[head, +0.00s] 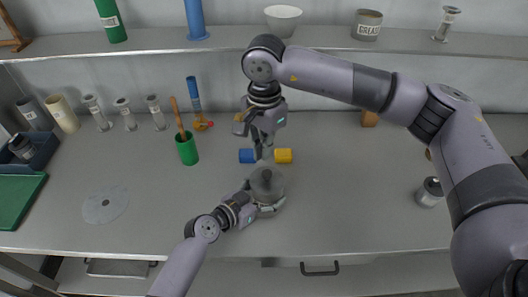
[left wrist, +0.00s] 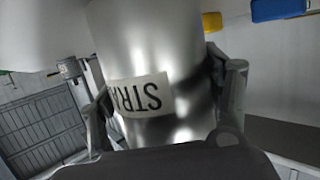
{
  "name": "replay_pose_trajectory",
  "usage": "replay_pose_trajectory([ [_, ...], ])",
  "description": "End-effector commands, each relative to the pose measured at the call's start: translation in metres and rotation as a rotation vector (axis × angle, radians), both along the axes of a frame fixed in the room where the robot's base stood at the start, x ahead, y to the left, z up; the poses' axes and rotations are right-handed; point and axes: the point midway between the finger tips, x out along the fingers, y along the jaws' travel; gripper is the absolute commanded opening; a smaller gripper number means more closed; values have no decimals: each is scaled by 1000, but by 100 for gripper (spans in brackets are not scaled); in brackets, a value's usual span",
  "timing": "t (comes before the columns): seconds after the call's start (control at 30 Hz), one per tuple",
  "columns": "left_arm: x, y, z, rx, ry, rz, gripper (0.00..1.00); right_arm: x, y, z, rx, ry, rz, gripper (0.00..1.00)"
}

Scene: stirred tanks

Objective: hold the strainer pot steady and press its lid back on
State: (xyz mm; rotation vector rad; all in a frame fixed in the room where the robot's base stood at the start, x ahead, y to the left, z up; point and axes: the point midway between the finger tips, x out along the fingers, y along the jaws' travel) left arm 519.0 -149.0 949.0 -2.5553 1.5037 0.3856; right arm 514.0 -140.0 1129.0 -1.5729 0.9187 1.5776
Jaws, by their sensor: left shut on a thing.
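The strainer pot (left wrist: 150,45) is a shiny metal cylinder with a white label, upside down in the left wrist view, on which "STRA" can be read. My left gripper (head: 262,206) is shut around its body, with a finger on each side in the left wrist view. In the head view a round grey lid (head: 267,182) with a small knob shows at the pot's top; I cannot tell whether it is fully seated. My right gripper (head: 262,155) points down just above and behind the lid, apart from it. Its fingers look close together, and their opening is unclear.
A blue block (head: 247,156) and a yellow block (head: 283,156) lie just behind the pot. A green cup (head: 187,150) with a wooden-handled tool stands to the left. The counter right of the pot is mostly clear.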

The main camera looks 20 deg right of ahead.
Motion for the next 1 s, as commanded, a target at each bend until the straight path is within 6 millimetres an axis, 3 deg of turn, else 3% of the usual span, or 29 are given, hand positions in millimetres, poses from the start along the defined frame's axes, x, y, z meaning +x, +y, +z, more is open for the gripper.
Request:
replay_pose_trajectory([
  [0.33,0,0,0,0,1,0,40,0,0,1,0,0,0,0],
  [0.37,0,0,0,0,1,0,72,0,0,1,0,0,0,0],
  [0.7,0,0,0,0,0,0,95,0,0,1,0,0,0,0],
  [1.0,0,0,0,0,0,0,95,0,0,1,0,0,0,0],
])
